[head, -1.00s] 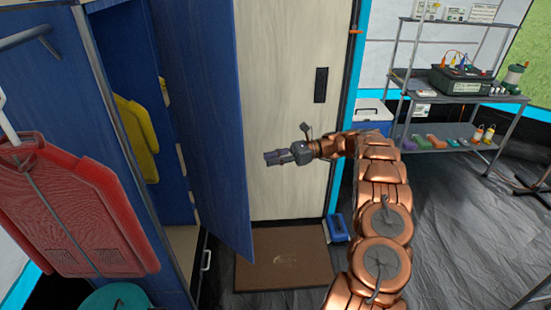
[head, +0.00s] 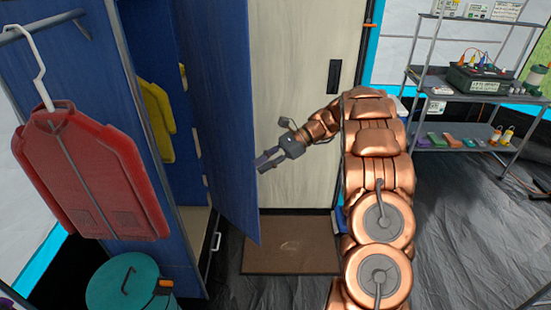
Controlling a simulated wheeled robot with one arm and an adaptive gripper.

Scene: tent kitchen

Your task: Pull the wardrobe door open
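The blue wardrobe door (head: 222,120) stands partly open in the head view, swung out from the blue wardrobe (head: 92,110). Through the gap I see the dark blue interior with a yellow garment (head: 157,120) hanging in it. My gripper (head: 262,164) is just right of the door, in front of the pale panel, pointing left and down. I see no contact between its fingers and the door. The fingers look close together with nothing visible between them, but their gap is too small to judge. No handle shows on the visible face of the door.
A red jacket (head: 95,172) hangs on a rail at the left, above a teal lidded bin (head: 125,283). A brown mat (head: 290,245) lies below the pale door (head: 300,90). A metal shelf (head: 460,90) stands at the right. Dark floor is clear at the lower right.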

